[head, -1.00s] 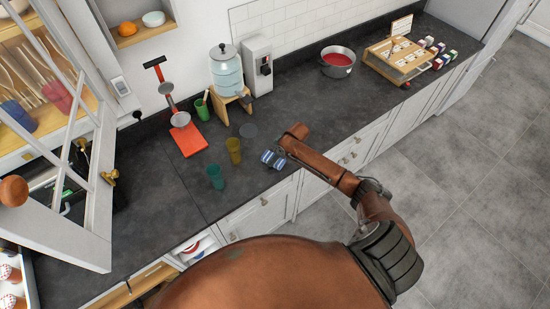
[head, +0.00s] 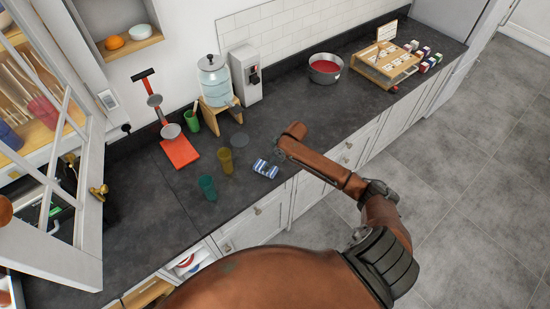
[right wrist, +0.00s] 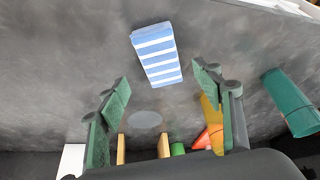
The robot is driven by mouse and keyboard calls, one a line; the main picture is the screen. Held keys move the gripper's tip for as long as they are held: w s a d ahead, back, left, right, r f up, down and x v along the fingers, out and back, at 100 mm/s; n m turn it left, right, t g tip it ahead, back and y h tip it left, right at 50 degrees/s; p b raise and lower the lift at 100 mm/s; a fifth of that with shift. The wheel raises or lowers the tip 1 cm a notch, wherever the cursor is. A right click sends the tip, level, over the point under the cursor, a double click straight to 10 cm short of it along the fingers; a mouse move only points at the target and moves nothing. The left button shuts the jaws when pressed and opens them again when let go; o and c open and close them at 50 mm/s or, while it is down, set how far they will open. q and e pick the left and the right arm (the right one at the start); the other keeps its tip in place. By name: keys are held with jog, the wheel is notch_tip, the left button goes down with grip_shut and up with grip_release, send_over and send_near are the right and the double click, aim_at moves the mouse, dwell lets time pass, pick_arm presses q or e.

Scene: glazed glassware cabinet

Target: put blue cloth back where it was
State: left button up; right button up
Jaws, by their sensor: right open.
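The blue cloth (head: 265,168), with white stripes, lies folded on the dark counter near its front edge. It shows whole in the right wrist view (right wrist: 157,53), beyond the fingertips. My right gripper (head: 279,150) is just to the right of the cloth in the head view. In the right wrist view its green-padded fingers (right wrist: 160,92) are spread wide with nothing between them, apart from the cloth. My left gripper is not in view.
A teal cup (head: 207,187) and a yellow cup (head: 225,160) stand left of the cloth, with a dark disc (head: 239,140) behind. A red scale (head: 180,152), water dispenser (head: 214,82) and red-filled pot (head: 325,68) stand further back. A glazed door (head: 62,150) hangs open at left.

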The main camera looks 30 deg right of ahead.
jog(key=shift+v, duration=2.75)
